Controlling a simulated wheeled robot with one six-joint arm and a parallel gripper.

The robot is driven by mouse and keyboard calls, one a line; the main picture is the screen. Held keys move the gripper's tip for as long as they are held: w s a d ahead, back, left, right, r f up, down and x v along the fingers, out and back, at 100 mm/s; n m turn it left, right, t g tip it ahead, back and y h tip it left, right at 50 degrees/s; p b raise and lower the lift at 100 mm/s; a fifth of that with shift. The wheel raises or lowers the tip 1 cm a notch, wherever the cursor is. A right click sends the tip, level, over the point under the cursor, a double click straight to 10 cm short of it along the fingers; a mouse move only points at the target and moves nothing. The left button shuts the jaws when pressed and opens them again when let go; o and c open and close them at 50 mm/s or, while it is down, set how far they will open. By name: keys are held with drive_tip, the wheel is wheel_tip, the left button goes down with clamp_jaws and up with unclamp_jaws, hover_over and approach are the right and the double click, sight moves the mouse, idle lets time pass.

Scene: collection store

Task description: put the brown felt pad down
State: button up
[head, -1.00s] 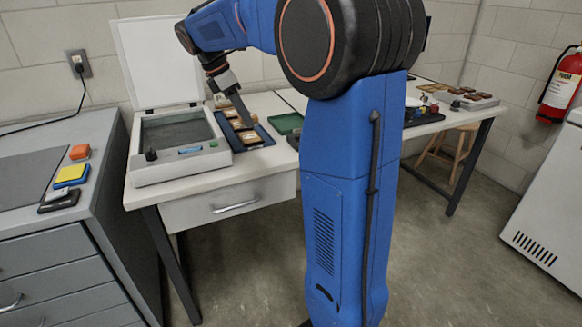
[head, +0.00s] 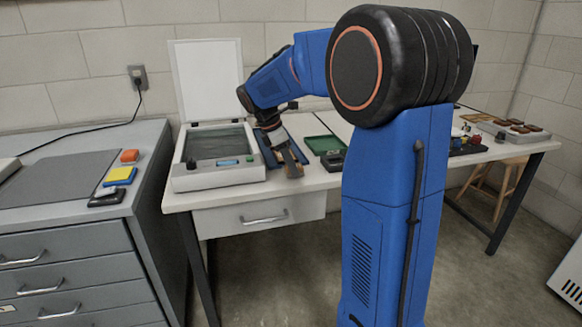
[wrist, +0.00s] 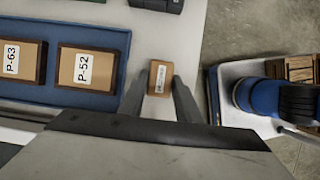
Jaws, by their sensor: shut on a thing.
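The brown felt pad (wrist: 158,78) is a small brown block with a white label on its face in the wrist view. My gripper (wrist: 160,84) is shut on it, with a dark finger on each side. In the head view my gripper (head: 292,166) is over the front part of the white table, just right of the scanner. The pad is small and partly covered by the fingers there. I cannot tell whether the pad touches the table top.
A blue tray (wrist: 100,102) with labelled boxes P-63 (wrist: 17,62) and P-52 (wrist: 85,69) lies left of the gripper. A scanner (head: 215,178) with a raised lid stands left, a green tray (head: 322,144) right.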

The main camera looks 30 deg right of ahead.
drive_tip(key=shift+f, duration=0.25)
drive_tip(key=shift+f, duration=0.45)
drive_tip(key=shift+s+a+f, duration=0.1)
drive_tip(key=shift+s+f, duration=0.05)
drive_tip(key=shift+f, duration=0.05)
drive_tip(key=o, duration=1.1)
drive_tip(key=shift+f, duration=0.1)
drive_tip(key=shift+r, duration=0.55)
drive_tip(key=v, duration=1.2)
drive_tip(key=s+a+f+m+t+y, duration=0.1)
drive_tip(key=s+a+f+m+t, duration=0.1)
drive_tip(key=s, duration=0.8)
drive_tip(key=s+a+f+m+t+y, duration=0.1)
drive_tip(key=s+a+f+m, duration=0.4)
drive_tip(key=s, duration=0.6)
drive_tip(key=s+a+f+m+t+y, duration=0.2)
drive_tip(key=s+a+f+m+t, duration=0.1)
drive_tip(key=s+f+m, duration=0.4)
drive_tip(key=s, duration=0.3)
drive_tip(key=shift+s+a+f+m, duration=0.2)
drive_tip(key=shift+m, duration=0.2)
